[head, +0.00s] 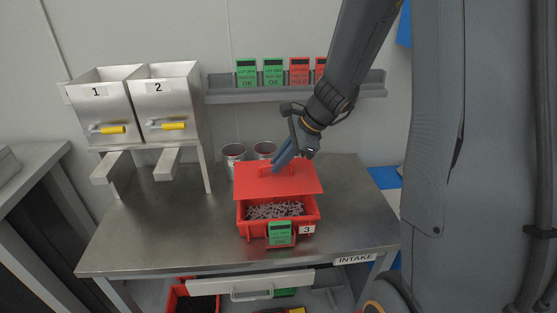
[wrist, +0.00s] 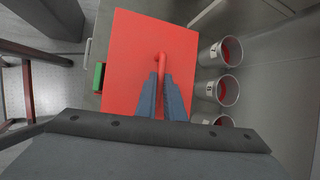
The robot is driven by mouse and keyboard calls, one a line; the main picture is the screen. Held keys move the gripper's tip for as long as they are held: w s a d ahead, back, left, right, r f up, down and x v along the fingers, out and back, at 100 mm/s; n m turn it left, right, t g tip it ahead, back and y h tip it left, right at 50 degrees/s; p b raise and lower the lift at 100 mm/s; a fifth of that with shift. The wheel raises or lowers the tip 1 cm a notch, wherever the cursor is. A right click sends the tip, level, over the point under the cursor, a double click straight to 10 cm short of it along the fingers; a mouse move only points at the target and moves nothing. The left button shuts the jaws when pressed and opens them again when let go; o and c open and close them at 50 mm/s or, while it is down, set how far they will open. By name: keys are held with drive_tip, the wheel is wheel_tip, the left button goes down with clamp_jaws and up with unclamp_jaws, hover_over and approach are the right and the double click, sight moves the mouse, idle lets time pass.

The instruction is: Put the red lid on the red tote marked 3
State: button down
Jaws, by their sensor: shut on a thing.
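The red lid (head: 300,180) is held above the back part of the red tote (head: 242,227) on the metal table. My gripper (head: 278,167) is shut on the lid's handle. In the wrist view the lid (wrist: 140,40) fills the middle, with its handle (wrist: 163,62) between my fingers (wrist: 160,95). The tote carries a white label 3 (head: 307,230) and a green card (head: 280,233) at its front. Its front part is uncovered and shows many small grey parts (head: 275,210). The lid hides the tote's back part, so I cannot tell whether they touch there.
Metal cups (head: 233,154) stand behind the tote; several show in the wrist view (wrist: 218,53). Two bins marked 1 (head: 103,100) and 2 (head: 165,95) stand at the left. A shelf (head: 225,97) holds green and red cards. The table (head: 150,235) is clear left of the tote.

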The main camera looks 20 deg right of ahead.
sight(283, 177)
drive_tip(key=shift+f+b, duration=3.15)
drive_tip(key=shift+f, duration=0.4)
drive_tip(key=shift+f, duration=0.4)
drive_tip(key=c, duration=1.8)
unclamp_jaws()
